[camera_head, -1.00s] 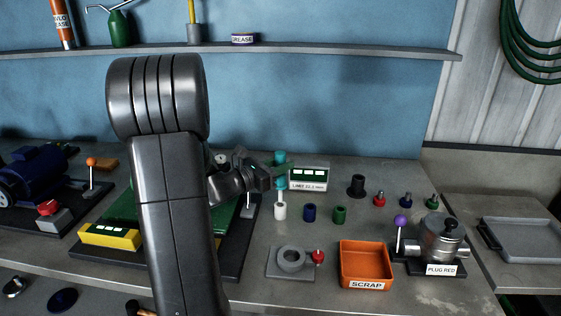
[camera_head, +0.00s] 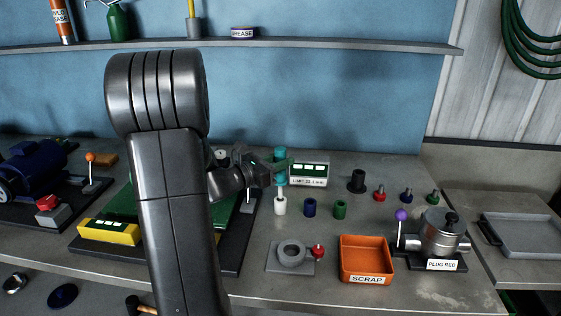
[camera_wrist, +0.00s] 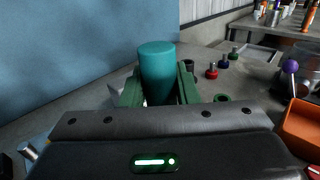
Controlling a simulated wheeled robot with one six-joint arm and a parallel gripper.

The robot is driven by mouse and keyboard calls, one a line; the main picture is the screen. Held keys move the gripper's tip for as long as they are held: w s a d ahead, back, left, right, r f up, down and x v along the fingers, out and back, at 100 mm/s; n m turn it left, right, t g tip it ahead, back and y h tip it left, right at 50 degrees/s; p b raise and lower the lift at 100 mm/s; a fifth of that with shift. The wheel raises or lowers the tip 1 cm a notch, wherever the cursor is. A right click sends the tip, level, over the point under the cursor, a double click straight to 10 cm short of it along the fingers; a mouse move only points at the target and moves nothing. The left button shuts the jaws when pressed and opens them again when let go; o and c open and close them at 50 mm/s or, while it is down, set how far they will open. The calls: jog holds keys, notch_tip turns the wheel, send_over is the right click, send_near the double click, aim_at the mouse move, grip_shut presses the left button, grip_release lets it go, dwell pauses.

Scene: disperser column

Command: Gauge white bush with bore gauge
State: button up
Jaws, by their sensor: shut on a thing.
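My gripper (camera_head: 281,166) is shut on the bore gauge, with its green fingers either side of the teal handle (camera_head: 280,154). The teal handle stands upright between the fingers in the wrist view (camera_wrist: 158,72). The lower teal part shows below the fingers, with a thin pale stem under it. The white bush (camera_head: 280,208) stands upright on the bench directly under the gauge. The stem reaches down to about the bush's top; I cannot tell whether it is inside the bore. The bush is hidden in the wrist view.
A blue bush (camera_head: 310,208) and a green bush (camera_head: 340,210) stand right of the white one. A labelled limit display (camera_head: 309,174) is close behind. In front are a grey ring fixture (camera_head: 291,254) and the orange scrap tray (camera_head: 366,260). The plug red fixture (camera_head: 440,234) stands further right.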

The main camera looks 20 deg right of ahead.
jog(key=shift+f+b, duration=1.65)
jog(key=shift+b, duration=0.9)
dwell(1.1)
